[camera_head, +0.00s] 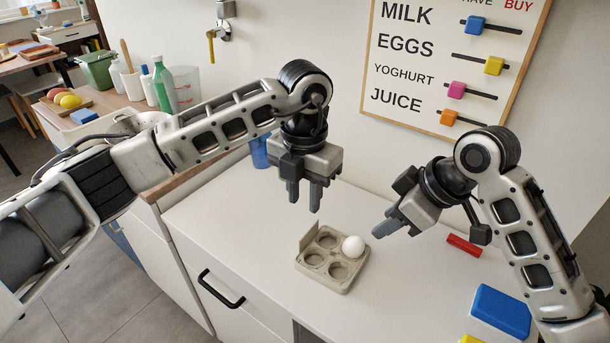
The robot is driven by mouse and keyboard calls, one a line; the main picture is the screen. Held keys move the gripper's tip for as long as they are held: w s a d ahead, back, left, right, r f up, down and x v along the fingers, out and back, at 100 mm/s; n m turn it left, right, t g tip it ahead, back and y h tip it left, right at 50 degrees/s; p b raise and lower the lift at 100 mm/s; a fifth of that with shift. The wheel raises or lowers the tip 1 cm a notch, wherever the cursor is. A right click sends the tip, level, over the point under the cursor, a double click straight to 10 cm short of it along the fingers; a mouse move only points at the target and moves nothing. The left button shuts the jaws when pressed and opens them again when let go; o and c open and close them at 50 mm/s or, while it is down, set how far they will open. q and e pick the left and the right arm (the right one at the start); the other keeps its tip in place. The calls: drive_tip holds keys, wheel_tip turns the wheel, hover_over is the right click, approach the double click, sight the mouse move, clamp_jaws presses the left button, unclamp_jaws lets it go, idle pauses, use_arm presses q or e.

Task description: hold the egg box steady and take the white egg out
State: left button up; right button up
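The grey-beige egg box (344,286) sits on the white counter, with a raised flap at its left edge. The white egg (353,246) rests in the far-right cup; the other cups are empty. My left gripper (304,196) points down above and behind the box, its two fingers apart with nothing between them. My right gripper (397,231) is tilted down to the left, just right of the egg, and appears open and empty. Neither gripper appears to touch the box or the egg.
A blue cup (260,152) stands behind my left arm. A shopping-list board (440,70) is on the wall. The counter left of the box is clear.

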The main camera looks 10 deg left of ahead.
sight(305, 235)
use_arm(q)
wheel_tip(305, 235, down, 11)
drive_tip(key=shift+f, duration=0.2)
idle(0.3)
